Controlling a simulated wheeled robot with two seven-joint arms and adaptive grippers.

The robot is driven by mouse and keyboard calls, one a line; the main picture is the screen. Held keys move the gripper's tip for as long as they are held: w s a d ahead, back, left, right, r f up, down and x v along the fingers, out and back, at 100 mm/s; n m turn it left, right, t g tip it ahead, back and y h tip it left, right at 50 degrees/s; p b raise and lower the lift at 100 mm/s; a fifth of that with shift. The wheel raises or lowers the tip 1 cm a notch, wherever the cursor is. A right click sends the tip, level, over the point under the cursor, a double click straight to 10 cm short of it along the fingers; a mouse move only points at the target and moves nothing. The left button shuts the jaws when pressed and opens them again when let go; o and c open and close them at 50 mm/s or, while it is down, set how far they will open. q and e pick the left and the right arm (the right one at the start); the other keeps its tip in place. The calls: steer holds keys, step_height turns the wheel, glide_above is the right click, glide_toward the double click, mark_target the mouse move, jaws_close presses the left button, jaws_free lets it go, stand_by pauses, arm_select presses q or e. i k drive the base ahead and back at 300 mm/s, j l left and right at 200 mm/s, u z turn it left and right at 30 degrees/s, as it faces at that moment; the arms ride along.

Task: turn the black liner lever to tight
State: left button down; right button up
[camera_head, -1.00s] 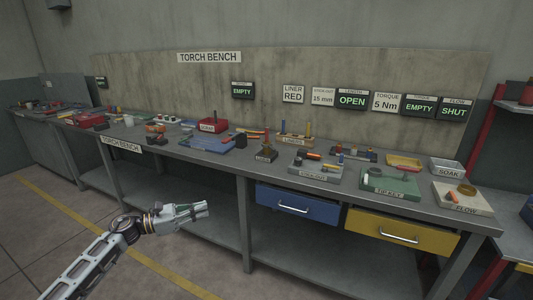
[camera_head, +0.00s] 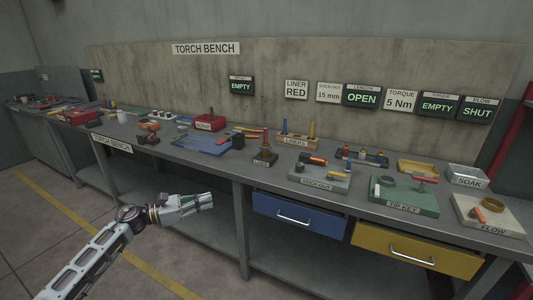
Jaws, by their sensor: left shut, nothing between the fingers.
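My left gripper (camera_head: 205,200) is shut and empty, held low in front of the bench, left of the blue drawer. It touches nothing on the bench. A small dark stand (camera_head: 265,157) with an upright post and a label too small to read surely stands near the bench's front edge, up and right of the gripper. I cannot make out a black lever or its setting. A tan rack labelled LINERS (camera_head: 298,141) with several upright colored rods stands behind it. My right gripper is not in view.
The torch bench (camera_head: 228,166) runs across the view. Along it are the STICK-OUT block (camera_head: 312,177), the green TIP KEY block (camera_head: 395,202) and the FLOW block (camera_head: 488,218). A blue drawer (camera_head: 290,213) and a yellow drawer (camera_head: 415,252) are below. A LINER RED sign (camera_head: 296,89) is on the wall panel.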

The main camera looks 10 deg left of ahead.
mark_target(268, 148)
steer(key=i, duration=0.9)
